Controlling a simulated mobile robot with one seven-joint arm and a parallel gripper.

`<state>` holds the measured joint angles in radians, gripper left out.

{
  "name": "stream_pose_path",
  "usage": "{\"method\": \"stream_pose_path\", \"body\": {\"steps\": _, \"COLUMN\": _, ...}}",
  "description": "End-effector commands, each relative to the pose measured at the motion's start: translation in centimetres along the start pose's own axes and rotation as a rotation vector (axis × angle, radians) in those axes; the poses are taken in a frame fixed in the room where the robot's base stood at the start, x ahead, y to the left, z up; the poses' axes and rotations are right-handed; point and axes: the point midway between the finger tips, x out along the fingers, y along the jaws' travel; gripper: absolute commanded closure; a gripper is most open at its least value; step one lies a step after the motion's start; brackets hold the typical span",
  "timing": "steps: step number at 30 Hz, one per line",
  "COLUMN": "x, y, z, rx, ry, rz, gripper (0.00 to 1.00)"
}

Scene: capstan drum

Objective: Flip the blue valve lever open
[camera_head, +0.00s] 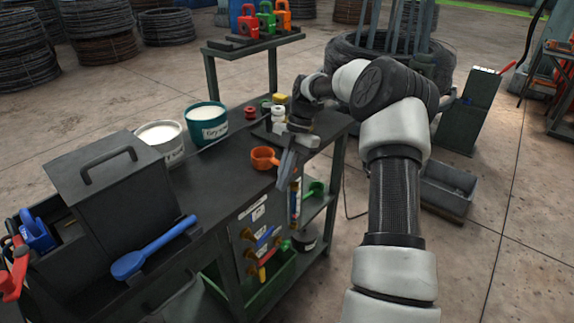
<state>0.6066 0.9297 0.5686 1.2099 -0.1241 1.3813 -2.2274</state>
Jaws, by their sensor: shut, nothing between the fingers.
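A valve panel (247,223) with white labels hangs on the side of the dark workbench. A short blue valve lever (265,237) sits on it and appears slanted, beside brass fittings. A yellow lever (262,273) is below it and a green one (285,245) to its right. My gripper (284,181) is shut and empty, pointing down at the bench's edge, above and to the right of the blue lever and apart from it. The lever is small in this view, so its exact position is hard to tell.
An orange scoop (264,158) lies on the bench beside my gripper. A blue scoop (152,248), a lidded dark box (105,187) and white (160,142) and teal (206,124) buckets are farther left. A green tray (270,290) is below the panel.

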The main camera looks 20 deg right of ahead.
Motion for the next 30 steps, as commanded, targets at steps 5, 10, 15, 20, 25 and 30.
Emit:
{"method": "stream_pose_path", "body": {"steps": 5, "x": -3.0, "y": 0.1, "z": 0.0, "rx": -0.001, "ry": 0.000, "rz": 0.001, "gripper": 1.00}}
{"method": "stream_pose_path", "body": {"steps": 10, "x": -4.2, "y": 0.0, "z": 0.0, "rx": -0.001, "ry": 0.001, "rz": 0.000, "gripper": 1.00}}
{"method": "stream_pose_path", "body": {"steps": 15, "x": -4.4, "y": 0.0, "z": 0.0, "rx": -0.001, "ry": 0.001, "rz": 0.000, "gripper": 1.00}}
{"method": "stream_pose_path", "body": {"steps": 20, "x": -4.3, "y": 0.0, "z": 0.0, "rx": -0.001, "ry": 0.001, "rz": 0.000, "gripper": 1.00}}
{"method": "stream_pose_path", "body": {"steps": 25, "x": -4.4, "y": 0.0, "z": -0.1, "rx": 0.001, "ry": 0.000, "rz": -0.001, "gripper": 1.00}}
{"method": "stream_pose_path", "body": {"steps": 30, "x": -6.0, "y": 0.1, "z": -2.8, "rx": 0.095, "ry": -0.060, "rz": -0.020, "gripper": 1.00}}
